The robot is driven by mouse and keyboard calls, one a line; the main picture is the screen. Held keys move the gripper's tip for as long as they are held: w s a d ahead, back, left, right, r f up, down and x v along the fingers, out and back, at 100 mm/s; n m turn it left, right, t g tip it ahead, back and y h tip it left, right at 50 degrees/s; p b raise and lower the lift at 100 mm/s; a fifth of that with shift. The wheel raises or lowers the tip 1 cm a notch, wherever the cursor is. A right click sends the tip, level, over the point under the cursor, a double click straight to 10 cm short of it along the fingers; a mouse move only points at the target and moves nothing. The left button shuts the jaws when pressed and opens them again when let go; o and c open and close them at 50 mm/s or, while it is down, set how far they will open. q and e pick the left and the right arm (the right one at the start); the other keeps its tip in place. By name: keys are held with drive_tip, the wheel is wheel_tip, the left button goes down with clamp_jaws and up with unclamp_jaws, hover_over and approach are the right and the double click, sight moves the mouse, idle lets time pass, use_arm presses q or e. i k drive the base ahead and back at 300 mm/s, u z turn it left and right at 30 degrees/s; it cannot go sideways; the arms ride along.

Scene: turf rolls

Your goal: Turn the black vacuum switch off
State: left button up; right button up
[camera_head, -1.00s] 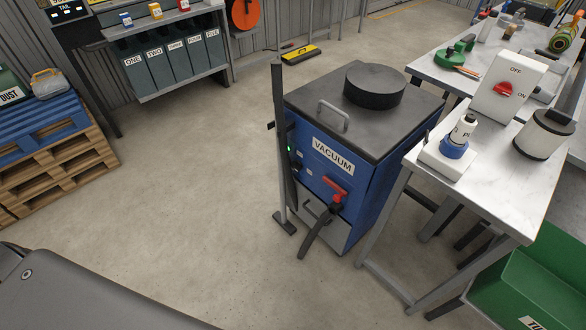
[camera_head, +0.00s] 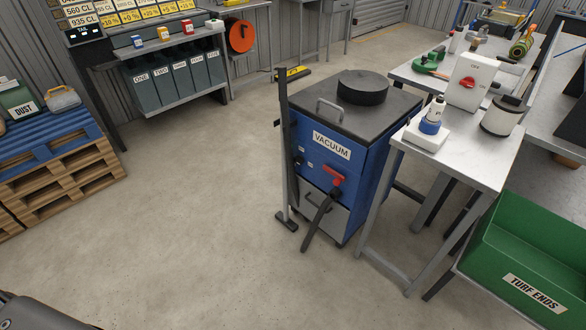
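The blue vacuum (camera_head: 345,172) labelled VACUUM stands on the floor right of centre, with a dark top, a grey handle and a round black lid. A small black part (camera_head: 299,160), which looks like the black switch, sits at the left of its front, partly behind a dark upright pole. It is too small to tell its position. A red lever (camera_head: 333,179) with a black hose below it is on the front. No green light shows on the front. Neither of my grippers is in view.
A green TURF ENDS bin (camera_head: 525,250) is at lower right. Stacked pallets (camera_head: 60,170) stand at left. The floor in front is clear.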

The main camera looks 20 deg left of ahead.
sight(299, 159)
drive_tip(key=z, duration=0.4)
drive_tip(key=i, duration=1.05)
drive_tip(key=z, duration=0.05)
